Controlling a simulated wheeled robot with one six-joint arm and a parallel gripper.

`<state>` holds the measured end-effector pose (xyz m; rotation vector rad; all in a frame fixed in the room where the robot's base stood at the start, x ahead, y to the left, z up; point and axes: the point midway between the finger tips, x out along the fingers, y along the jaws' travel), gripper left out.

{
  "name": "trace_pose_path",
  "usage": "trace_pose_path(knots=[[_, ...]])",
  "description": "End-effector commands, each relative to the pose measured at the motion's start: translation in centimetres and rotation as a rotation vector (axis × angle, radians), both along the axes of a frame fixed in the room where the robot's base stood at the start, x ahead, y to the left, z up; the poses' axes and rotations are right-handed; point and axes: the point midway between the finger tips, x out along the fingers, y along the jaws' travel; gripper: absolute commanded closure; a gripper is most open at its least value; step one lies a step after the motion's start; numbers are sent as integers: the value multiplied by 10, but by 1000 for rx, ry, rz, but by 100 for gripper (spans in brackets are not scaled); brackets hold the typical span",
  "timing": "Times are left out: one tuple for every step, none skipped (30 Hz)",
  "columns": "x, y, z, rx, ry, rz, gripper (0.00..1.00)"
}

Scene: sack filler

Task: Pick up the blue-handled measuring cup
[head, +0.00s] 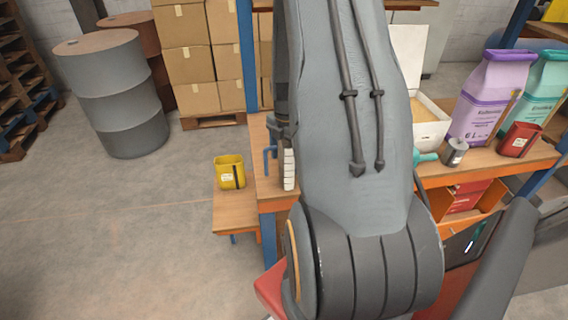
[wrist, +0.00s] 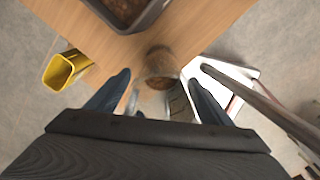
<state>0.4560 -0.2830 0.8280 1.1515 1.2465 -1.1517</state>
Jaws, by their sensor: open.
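In the wrist view a clear-looking cup (wrist: 161,62) with brown showing through it stands on the wooden bench, just beyond and between my fingertips.
A yellow container (head: 230,172) stands on a lower side shelf (head: 236,214). A dark tray (wrist: 151,19) of brown material lies beyond the cup. A white object (wrist: 237,73) is close on the right. A grey scoop (head: 455,150) with teal handle and a purple sack (head: 487,105) stand farther right.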

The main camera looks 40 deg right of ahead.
Motion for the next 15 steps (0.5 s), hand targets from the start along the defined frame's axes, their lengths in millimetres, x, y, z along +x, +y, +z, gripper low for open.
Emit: trace_pose_path(knots=[[0,0,-3,0,1,0,26],[0,0,-4,0,0,0,26],[0,0,-5,-1,-1,0,26],[0,0,-6,-1,-1,0,26],[0,0,-6,-1,-1,0,26],[1,0,-6,-1,-2,0,26],[1,0,-6,-1,-2,0,26],[1,0,-6,-1,-1,0,26],[0,0,-6,-1,-1,0,26],[0,0,-6,-1,-1,0,28],[0,0,-6,-1,-1,0,33],[0,0,-6,-1,-1,0,40],[0,0,-6,-1,-1,-1,45],[0,0,-6,-1,-1,-1,50],[0,0,-6,-1,-1,-1,56]])
